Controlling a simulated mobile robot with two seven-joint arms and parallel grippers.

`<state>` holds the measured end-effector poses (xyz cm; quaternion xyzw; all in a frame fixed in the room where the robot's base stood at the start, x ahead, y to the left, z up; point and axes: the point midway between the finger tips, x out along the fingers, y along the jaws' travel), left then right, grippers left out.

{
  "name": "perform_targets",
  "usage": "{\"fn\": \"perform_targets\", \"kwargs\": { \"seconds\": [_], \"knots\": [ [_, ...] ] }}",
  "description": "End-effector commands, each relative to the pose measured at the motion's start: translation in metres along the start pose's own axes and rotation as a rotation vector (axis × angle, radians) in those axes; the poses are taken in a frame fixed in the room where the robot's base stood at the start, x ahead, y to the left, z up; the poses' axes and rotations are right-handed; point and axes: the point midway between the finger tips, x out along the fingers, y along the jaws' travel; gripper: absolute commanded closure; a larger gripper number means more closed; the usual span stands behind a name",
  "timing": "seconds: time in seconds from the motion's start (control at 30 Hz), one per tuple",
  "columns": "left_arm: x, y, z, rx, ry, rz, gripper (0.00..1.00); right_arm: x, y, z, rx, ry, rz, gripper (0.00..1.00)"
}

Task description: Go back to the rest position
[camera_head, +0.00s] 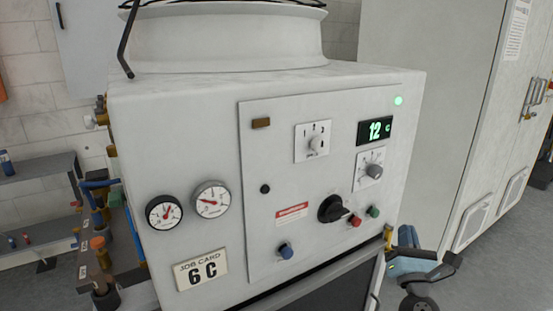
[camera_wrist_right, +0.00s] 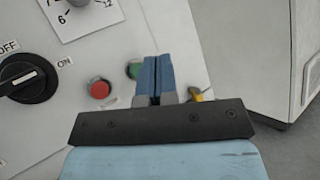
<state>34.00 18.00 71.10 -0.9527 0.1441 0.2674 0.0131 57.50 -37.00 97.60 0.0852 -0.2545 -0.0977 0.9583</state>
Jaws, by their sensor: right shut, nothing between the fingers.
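My right gripper (camera_head: 408,238) is beside the lower right corner of the white washer cabinet (camera_head: 180,130). In the right wrist view its blue fingers (camera_wrist_right: 155,78) are together with nothing between them, and they overlap the edge of the green button (camera_wrist_right: 133,70). I cannot tell from this view whether they touch the panel. My left gripper is not in view. The control panel (camera_head: 262,165) carries a black rotary switch (camera_head: 331,208), a red button (camera_head: 355,220) and a green button (camera_head: 373,211). The display (camera_head: 375,131) reads 12 C.
Two gauges sit on the cabinet front, the left one (camera_head: 164,213) lower. Pipes and valves (camera_head: 98,245) line the cabinet's left side. A tall pale cabinet (camera_head: 430,90) stands at right, with open floor (camera_head: 500,265) in front.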

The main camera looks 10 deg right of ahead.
Motion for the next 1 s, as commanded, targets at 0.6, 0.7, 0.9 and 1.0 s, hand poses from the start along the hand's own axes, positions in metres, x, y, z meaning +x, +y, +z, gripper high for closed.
{"fn": "perform_targets", "kwargs": {
  "seconds": [0.6,0.7,0.9,1.0],
  "knots": [
    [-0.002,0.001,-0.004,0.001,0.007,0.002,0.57,-0.298,0.062,-0.138,1.980,0.714,-1.007,1.00],
    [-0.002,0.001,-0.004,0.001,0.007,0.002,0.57,-0.330,0.076,-0.135,2.201,0.703,-1.214,1.00],
    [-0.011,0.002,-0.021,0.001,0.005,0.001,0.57,-0.360,0.098,-0.111,2.493,0.628,-1.526,1.00],
    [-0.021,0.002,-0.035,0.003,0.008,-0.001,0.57,-0.352,0.100,-0.098,2.481,0.628,-1.524,1.00]
  ]
}}
